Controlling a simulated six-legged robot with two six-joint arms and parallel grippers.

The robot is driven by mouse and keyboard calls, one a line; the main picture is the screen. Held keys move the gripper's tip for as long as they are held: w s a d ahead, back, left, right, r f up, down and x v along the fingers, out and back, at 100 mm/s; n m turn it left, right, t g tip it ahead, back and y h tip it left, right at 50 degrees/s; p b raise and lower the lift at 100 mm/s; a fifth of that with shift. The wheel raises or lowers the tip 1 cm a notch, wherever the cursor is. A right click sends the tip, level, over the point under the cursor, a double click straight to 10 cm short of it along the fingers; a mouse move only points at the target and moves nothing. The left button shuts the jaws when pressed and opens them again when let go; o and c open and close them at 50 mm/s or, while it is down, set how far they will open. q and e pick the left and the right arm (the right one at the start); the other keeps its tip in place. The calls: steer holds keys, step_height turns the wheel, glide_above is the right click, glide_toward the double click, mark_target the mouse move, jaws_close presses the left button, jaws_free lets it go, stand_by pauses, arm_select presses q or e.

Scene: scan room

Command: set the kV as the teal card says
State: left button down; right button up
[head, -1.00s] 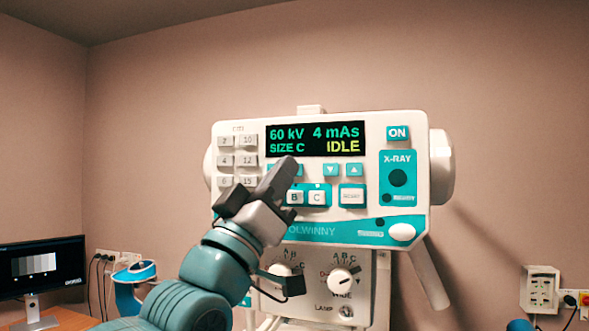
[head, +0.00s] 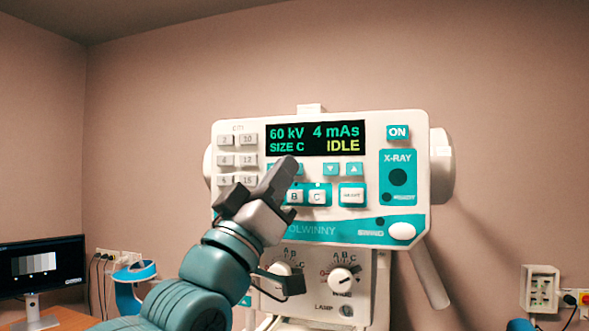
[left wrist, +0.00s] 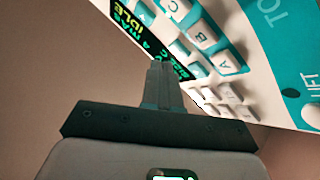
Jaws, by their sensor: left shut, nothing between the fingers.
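The X-ray control panel (head: 320,222) faces me at the centre of the head view. Its display (head: 316,138) reads 60 kV, 4 mAs, SIZE C and IDLE. My left gripper (head: 288,165) is shut and empty, its tip in front of the teal arrow keys just under the display's left part. It hides most of the left key; I cannot tell whether it touches. In the left wrist view the shut fingers (left wrist: 160,72) point at the panel near the display (left wrist: 135,30). The right arrow keys (head: 343,170) are clear. No teal card shows. My right gripper is not in view.
Size keys B and C (head: 317,197) and a RESET key (head: 352,195) sit below. Grey number keys (head: 237,160) are at the left, the ON key (head: 398,133) at the right. Knobs (head: 343,281) are underneath. A monitor (head: 42,265) stands at far left.

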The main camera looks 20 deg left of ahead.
arm_select(q)
steer(key=shift+w, duration=0.1)
stand_by(0.6)
steer(key=shift+w, duration=0.4)
steer(key=shift+w, duration=0.35)
stand_by(0.5)
steer(key=shift+s, duration=0.1)
steer(key=shift+s+b, duration=0.5)
steer(key=shift+s, duration=0.25)
